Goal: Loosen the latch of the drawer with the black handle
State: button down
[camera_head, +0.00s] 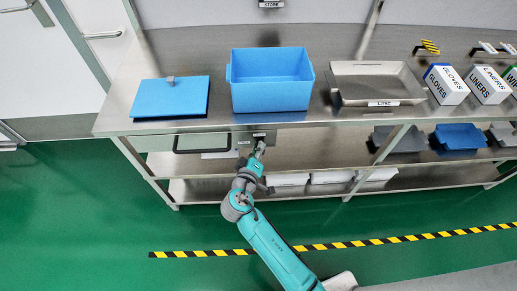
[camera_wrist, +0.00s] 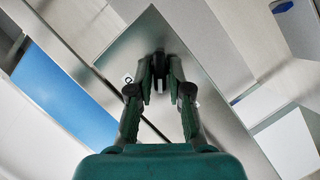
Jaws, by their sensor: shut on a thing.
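The drawer with the black handle (camera_head: 187,152) is under the left part of the steel table, and it looks shut. My gripper (camera_head: 258,148) is at the right end of this drawer front, below the table edge. In the wrist view my gripper (camera_wrist: 160,72) points at a flat steel panel (camera_wrist: 135,52). Its fingers are shut on a small dark part, which I take to be the latch (camera_wrist: 159,84). The fingers hide most of the latch, so its turn angle cannot be told.
On the table stand a blue lid (camera_head: 170,97), a blue bin (camera_head: 271,85), a steel tray (camera_head: 376,82) and labelled boxes (camera_head: 446,85). A lower shelf (camera_head: 215,188) holds white containers (camera_head: 330,177). The green floor in front is open, with a striped line (camera_head: 380,241).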

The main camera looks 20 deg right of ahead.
jog(key=n, duration=0.1)
jog(key=n+h, duration=0.1)
jog(key=n, duration=0.1)
jog(key=n+t+h, duration=0.1)
jog(key=n, duration=0.1)
jog(key=shift+a+f, duration=0.1)
jog(key=shift+f, duration=0.15)
jog(key=shift+n, duration=0.4)
jog(key=c, duration=1.2)
grip_release()
jog(key=f+v, duration=0.1)
jog(key=v, duration=1.1)
jog(key=shift+r, duration=0.2)
